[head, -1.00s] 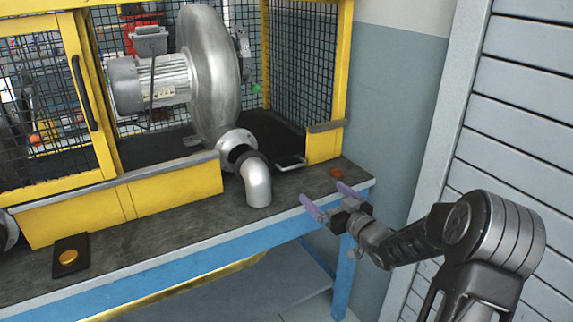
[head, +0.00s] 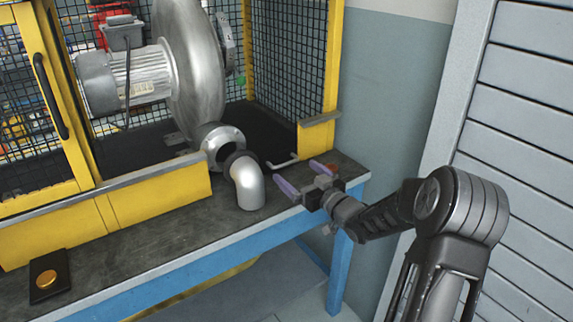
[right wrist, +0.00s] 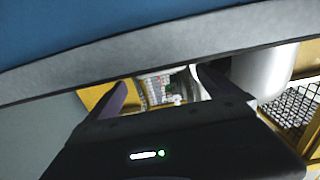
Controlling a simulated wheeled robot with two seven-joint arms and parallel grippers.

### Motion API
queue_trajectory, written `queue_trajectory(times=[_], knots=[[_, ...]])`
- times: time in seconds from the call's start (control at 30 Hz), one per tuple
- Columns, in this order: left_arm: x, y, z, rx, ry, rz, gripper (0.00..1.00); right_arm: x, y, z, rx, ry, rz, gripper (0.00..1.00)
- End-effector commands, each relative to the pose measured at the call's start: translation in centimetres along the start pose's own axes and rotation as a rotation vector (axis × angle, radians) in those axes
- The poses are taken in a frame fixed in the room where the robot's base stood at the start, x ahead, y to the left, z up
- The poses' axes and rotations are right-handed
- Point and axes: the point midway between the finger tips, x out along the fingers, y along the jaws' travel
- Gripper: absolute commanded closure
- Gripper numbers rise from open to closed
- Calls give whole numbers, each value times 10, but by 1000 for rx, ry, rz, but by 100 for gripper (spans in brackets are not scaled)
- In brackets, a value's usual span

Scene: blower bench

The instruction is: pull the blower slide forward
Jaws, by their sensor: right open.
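The silver blower (head: 190,75) with its motor (head: 140,78) stands inside the yellow cage, and its elbow outlet pipe (head: 248,188) reaches out over the bench. A pale bar handle (head: 283,163), seemingly the slide's, shows at the cage opening right of the pipe. My right gripper (head: 303,178), with purple fingers, is open and empty at the bench's front right, just short of the handle and right of the pipe. Its open fingers (right wrist: 165,88) also show in the right wrist view, where the handle is not clearly visible. My left gripper is out of view.
The bench (head: 190,225) has a blue frame and a grey front edge. An orange button (head: 46,279) on a dark plate lies at left. A slatted grey panel (head: 530,140) stands at right.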

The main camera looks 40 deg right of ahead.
Motion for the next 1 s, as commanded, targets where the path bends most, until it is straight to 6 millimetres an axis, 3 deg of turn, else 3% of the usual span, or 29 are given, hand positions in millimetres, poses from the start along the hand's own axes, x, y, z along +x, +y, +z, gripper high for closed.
queue_trajectory(times=[0.2,0.4,0.73,1.0], knots=[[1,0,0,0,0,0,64,35,-1,0,0,2,-2,0],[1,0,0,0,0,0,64,57,-1,0,1,1,-1,0],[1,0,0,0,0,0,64,60,0,0,0,1,0,1],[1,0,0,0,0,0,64,60,0,0,0,1,0,23]])
